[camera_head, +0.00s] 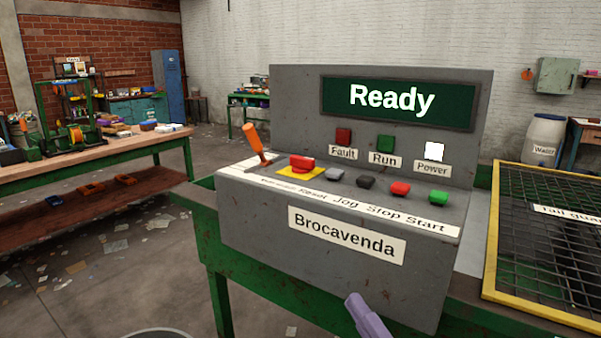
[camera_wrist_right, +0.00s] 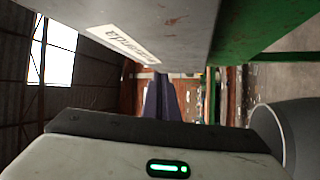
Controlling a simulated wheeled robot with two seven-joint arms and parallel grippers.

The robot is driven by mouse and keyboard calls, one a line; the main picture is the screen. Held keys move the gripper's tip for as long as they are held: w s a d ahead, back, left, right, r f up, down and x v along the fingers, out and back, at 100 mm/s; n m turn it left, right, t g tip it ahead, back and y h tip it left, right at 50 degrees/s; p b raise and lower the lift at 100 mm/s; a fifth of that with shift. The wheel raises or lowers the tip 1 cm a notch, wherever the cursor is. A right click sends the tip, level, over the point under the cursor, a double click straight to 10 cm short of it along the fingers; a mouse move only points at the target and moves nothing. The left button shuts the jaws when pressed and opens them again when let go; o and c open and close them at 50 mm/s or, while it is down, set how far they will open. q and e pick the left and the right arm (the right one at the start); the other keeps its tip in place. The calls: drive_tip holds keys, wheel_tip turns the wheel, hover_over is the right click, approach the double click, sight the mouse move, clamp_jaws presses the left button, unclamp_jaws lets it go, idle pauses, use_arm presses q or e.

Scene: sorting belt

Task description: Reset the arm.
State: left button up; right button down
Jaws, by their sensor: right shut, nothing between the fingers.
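My right gripper (camera_head: 368,316) shows at the bottom of the head view, low in front of the grey control console (camera_head: 262,238). Its purple-grey fingers also show in the right wrist view (camera_wrist_right: 160,98), shut with nothing between them. The console's underside edge and label show above them there. I cannot tell the exact gap between fingertips and console. My left gripper is not in view.
The console has a "Ready" screen (camera_head: 392,101), an orange lever (camera_head: 254,141), a red knob (camera_head: 302,163) and several buttons. A yellow-framed mesh guard (camera_head: 560,235) is at right. A green-legged workbench (camera_head: 100,152) stands at left, with open floor between.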

drive_tip(key=s+d+f+m+g+h, duration=0.1)
drive_tip(key=s+d+f+m+h, duration=0.1)
drive_tip(key=f+m, duration=0.35)
drive_tip(key=s+d+f+m+g+h, duration=0.1)
drive_tip(key=s+f+m+g+h, duration=0.15)
drive_tip(key=f, duration=0.55)
drive_tip(key=s+d+f+m+g+h, duration=0.2)
drive_tip(key=s+f+m+g, duration=0.4)
drive_tip(key=s+f, duration=1.1)
drive_tip(key=f+m, duration=0.1)
drive_tip(key=m, duration=0.3)
drive_tip(key=shift+s+d+f+g, duration=0.35)
drive_tip(key=shift+s+f, duration=0.05)
